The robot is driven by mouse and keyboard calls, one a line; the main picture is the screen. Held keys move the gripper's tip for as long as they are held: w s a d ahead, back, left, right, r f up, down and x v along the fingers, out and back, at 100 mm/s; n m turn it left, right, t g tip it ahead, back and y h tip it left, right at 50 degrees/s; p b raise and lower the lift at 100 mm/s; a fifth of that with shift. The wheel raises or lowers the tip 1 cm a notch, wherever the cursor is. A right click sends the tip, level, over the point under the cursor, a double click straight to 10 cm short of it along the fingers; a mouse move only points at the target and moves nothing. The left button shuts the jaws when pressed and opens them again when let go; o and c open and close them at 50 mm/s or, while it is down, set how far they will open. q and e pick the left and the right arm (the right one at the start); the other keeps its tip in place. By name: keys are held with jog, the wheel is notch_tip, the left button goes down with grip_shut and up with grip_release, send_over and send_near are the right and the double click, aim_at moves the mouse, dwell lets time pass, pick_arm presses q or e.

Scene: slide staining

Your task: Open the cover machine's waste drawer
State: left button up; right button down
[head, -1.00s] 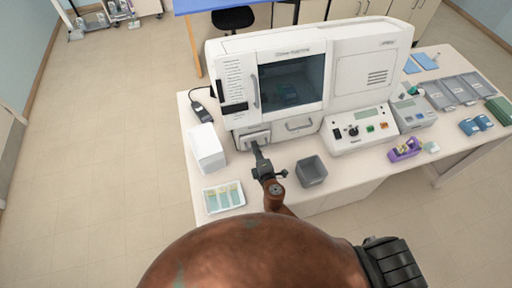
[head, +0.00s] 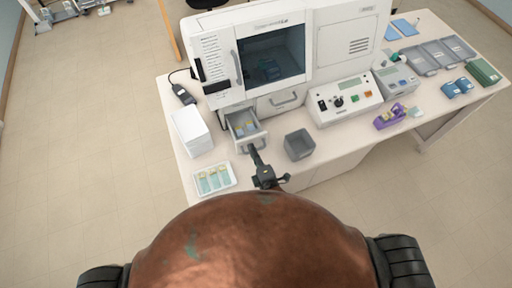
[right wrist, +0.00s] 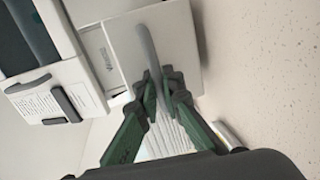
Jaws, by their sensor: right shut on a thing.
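The white cover machine (head: 310,85) stands on the table. Its waste drawer (head: 262,135) is pulled out of the lower left of the machine's front, and small yellowish and grey contents show inside it. The drawer's front with its curved grey handle (right wrist: 148,48) fills the middle of the right wrist view. My right gripper (head: 251,150) is in front of the drawer, its green fingers (right wrist: 163,88) shut around the handle. My left gripper is not in view.
A grey open bin (head: 299,145) stands just right of the drawer. A control box (head: 344,98) is to the right.

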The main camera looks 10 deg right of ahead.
jog(key=c, duration=2.3)
grip_release()
jog(key=shift+c, duration=0.2)
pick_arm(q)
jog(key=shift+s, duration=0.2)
pick_arm(e)
jog(key=v, duration=1.2)
